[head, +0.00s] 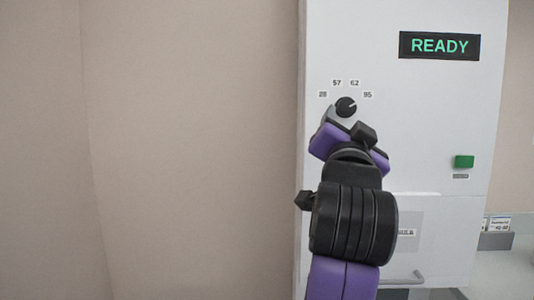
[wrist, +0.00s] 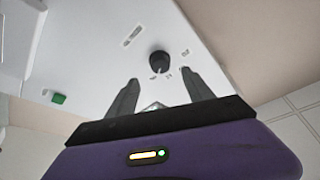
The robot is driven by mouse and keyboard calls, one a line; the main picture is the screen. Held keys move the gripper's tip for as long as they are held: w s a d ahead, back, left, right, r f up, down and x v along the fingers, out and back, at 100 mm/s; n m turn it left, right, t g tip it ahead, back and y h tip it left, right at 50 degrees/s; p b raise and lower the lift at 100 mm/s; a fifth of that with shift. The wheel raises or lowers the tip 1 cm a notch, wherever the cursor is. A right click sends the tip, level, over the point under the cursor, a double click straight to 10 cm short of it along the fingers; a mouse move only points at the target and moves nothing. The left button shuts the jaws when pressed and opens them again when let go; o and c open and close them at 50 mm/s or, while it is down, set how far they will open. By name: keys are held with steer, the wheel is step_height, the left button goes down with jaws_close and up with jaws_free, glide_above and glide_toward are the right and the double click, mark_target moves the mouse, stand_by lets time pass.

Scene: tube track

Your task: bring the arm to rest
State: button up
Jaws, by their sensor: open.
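My gripper (head: 331,122) is raised in front of a white machine panel, just below a black dial (head: 346,107). In the wrist view its two dark fingers (wrist: 160,76) are spread, with nothing between them. The dial (wrist: 159,62) shows just beyond the fingertips, apart from them in that view. The dial's light mark points up and right, toward the 62 and 95 side of its labels 28, 57, 62 and 95. My arm hides part of the panel below the dial.
The white machine (head: 400,155) carries a display (head: 439,46) reading READY, a green button (head: 464,162) and a drawer-like lower part with a handle (head: 404,279). A grey labelled holder (head: 495,240) stands at the right. The beige wall at left is bare.

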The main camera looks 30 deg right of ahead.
step_height(320, 180, up, 4)
steer(key=a+n+t+h, duration=0.1)
steer(key=a+t, duration=0.1)
steer(key=a+f+n+t+y, duration=0.4)
steer(key=a+f+n+t, duration=0.1)
steer(key=a+n+t, duration=0.15)
steer(key=s+a+f+n+y, duration=0.2)
steer(key=a+f+n+y, duration=0.15)
steer(key=f, duration=0.35)
steer(key=s+a+f+n+y, duration=0.2)
steer(key=f+n+y, duration=0.15)
steer(key=f, duration=0.35)
steer(key=s+a+f+n+y, duration=0.1)
steer(key=a+f+n+y, duration=0.25)
steer(key=f, duration=0.45)
steer(key=s+a+f+m+g+y, duration=0.1)
steer(key=s+f+g, duration=0.3)
steer(key=s+f, duration=0.9)
steer(key=s+f+m+g+y, duration=0.1)
steer(key=s+f+g, duration=0.4)
steer(key=s+f, duration=0.7)
steer(key=s, duration=0.5)
steer(key=shift+a+f, duration=0.35)
